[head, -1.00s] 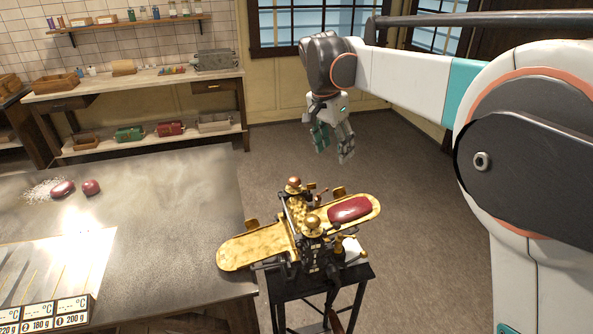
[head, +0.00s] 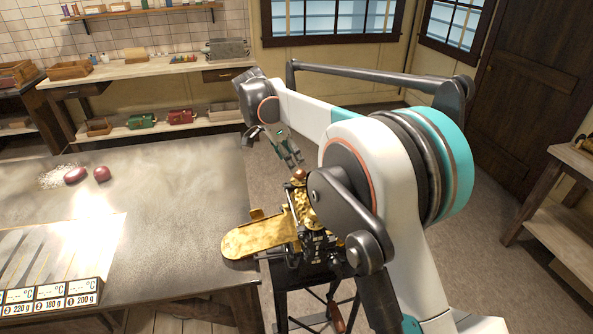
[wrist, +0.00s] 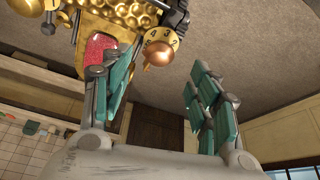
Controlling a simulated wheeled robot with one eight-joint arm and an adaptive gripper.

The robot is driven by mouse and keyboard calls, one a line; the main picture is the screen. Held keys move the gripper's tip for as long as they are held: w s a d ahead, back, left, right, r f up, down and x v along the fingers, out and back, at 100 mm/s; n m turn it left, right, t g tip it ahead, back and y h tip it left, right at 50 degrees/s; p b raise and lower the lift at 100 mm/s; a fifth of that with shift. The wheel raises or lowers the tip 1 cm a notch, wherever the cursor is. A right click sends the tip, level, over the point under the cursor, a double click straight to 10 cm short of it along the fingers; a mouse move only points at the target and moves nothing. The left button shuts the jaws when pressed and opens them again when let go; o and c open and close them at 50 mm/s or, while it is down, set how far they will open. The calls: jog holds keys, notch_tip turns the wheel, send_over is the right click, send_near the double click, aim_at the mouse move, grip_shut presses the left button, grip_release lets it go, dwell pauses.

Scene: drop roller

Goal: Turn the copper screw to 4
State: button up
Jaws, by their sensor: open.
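The copper screw (head: 299,175) is a small copper knob at the back end of the golden drop roller (head: 262,238). My gripper (head: 290,157) is just above and behind the screw in the head view. In the wrist view my gripper (wrist: 160,90) is open and empty, with the screw past its fingertips and nearer the left finger. Red candy (wrist: 99,48) lies on the roller's tray, partly behind the left finger.
The roller stands on a dark stand beside a large metal-topped table (head: 150,210). My arm hides the roller's right side in the head view. Shelves line the back wall.

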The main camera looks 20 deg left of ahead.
aim_at(299, 175)
jog(key=x, duration=0.6)
